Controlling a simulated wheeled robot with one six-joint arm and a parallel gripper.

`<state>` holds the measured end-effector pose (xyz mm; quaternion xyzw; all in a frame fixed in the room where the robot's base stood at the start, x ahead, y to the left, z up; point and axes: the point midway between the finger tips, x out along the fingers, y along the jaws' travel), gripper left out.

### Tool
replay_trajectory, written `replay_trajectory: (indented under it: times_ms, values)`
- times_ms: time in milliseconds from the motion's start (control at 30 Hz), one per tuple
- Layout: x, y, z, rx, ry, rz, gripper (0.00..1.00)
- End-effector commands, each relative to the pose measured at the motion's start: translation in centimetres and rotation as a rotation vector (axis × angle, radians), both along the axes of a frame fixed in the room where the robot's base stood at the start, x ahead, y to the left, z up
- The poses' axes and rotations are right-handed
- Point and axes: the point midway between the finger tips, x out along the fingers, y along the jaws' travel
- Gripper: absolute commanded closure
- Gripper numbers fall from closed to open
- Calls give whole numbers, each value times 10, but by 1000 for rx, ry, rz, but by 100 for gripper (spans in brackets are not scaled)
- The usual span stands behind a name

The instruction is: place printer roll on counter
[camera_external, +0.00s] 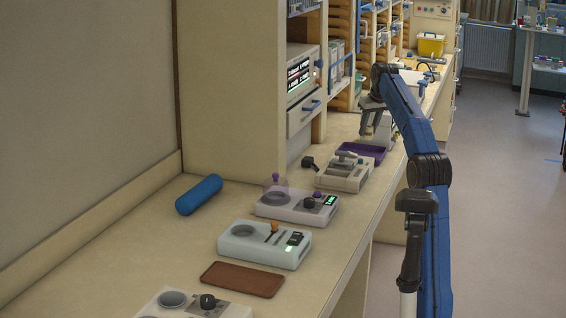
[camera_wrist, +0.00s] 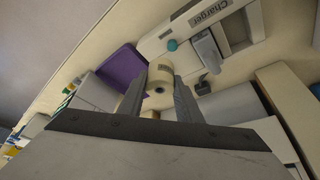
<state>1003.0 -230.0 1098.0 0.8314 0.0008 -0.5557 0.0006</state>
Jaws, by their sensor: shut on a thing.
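The printer roll (camera_wrist: 158,75) is a small cream cylinder with a dark hole in its end. In the wrist view it sits between the two fingers of my gripper (camera_wrist: 160,92), which is shut on it. In the external view my gripper (camera_external: 374,118) points down over the far part of the counter (camera_external: 140,245), above and behind a purple tray (camera_external: 372,152). The roll is hard to make out there. The purple tray also shows in the wrist view (camera_wrist: 122,68), beside the left finger.
A grey device with a handle (camera_external: 345,172) stands in front of the tray. Other devices (camera_external: 264,246), a blue cylinder (camera_external: 198,194) and a brown pad (camera_external: 242,279) lie on the nearer counter. A shelf unit (camera_external: 230,90) rises at the back. Bare counter shows at the near left.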

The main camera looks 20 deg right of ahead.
Motion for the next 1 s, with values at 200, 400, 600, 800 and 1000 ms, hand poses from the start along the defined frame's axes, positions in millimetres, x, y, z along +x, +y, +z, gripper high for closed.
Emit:
replay_trajectory:
  times_ms: [200, 400, 600, 800, 1000]
  values:
    - [-11, -50, 0, 0, -1, -74, 91]
    - [-19, -80, 0, 0, -1, -118, 91]
    - [-19, -78, -22, 1, 2, -115, 91]
    - [-19, -78, -44, 1, 1, -114, 91]
    - [-18, -77, -67, 1, 3, -115, 91]
